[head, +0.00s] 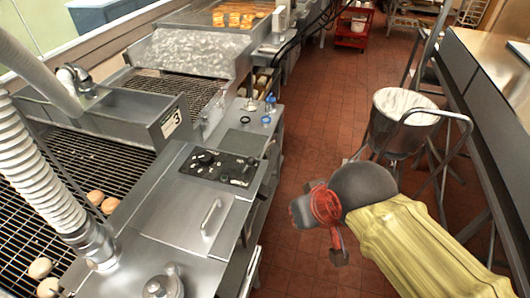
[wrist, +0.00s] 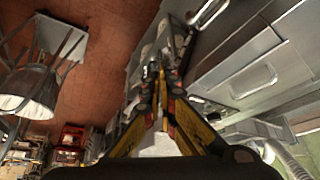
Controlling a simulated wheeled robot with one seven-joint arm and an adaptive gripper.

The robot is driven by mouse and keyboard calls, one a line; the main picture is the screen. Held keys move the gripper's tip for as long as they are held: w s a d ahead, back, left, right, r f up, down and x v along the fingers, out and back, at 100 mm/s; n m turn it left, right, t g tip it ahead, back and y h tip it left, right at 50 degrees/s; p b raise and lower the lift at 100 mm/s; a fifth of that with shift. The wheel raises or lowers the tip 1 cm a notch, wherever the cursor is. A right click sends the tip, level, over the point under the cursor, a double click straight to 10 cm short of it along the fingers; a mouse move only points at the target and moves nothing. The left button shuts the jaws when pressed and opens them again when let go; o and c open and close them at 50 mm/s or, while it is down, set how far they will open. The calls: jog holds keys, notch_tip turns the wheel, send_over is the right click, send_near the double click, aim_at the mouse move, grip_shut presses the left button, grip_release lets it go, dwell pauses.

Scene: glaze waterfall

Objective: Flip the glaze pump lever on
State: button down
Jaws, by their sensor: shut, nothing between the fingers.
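My gripper (wrist: 157,78) shows in the wrist view with its yellow and black fingers drawn together and nothing between them. In the head view my arm reaches in from the lower right over the aisle, to the right of the steel glaze machine and apart from it; the fingers cannot be made out clearly there. The machine's top carries a black control panel (head: 220,167) with knobs. Small blue-ringed fittings (head: 266,119) stand on the top behind the panel. I cannot tell which part is the glaze pump lever.
A metal handle (head: 210,217) is on the machine's top, near a round lidded fitting (head: 163,284). A conveyor (head: 75,165) with buns runs at left. A bucket (head: 400,120) on a stand and a steel counter (head: 492,75) are at right. Red tiled floor (head: 318,95) lies between.

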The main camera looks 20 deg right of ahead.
aim_at(248, 166)
jog(key=w+r+m+g+h+p, duration=0.1)
jog(key=w+r+m+p, duration=0.3)
jog(key=w+m+p, duration=0.5)
jog(key=w+d+r+m+g+p, duration=0.1)
jog(key=w+r+m+g+p, duration=0.2)
jog(key=w+m+p, duration=0.6)
jog(key=r+p, duration=0.1)
jog(key=p, duration=0.3)
jog(key=shift+w+d+r+h+p, duration=0.2)
jog(key=shift+w+r+h+p, duration=0.1)
jog(key=shift+w+h+p, duration=0.1)
notch_tip(248, 166, down, 9)
jog(key=w+a+p, duration=0.1)
jog(key=a+p, duration=0.1)
jog(key=p, duration=0.1)
jog(key=shift+w+a, duration=0.15)
jog(key=shift+a, duration=0.05)
jog(key=shift+a, duration=0.15)
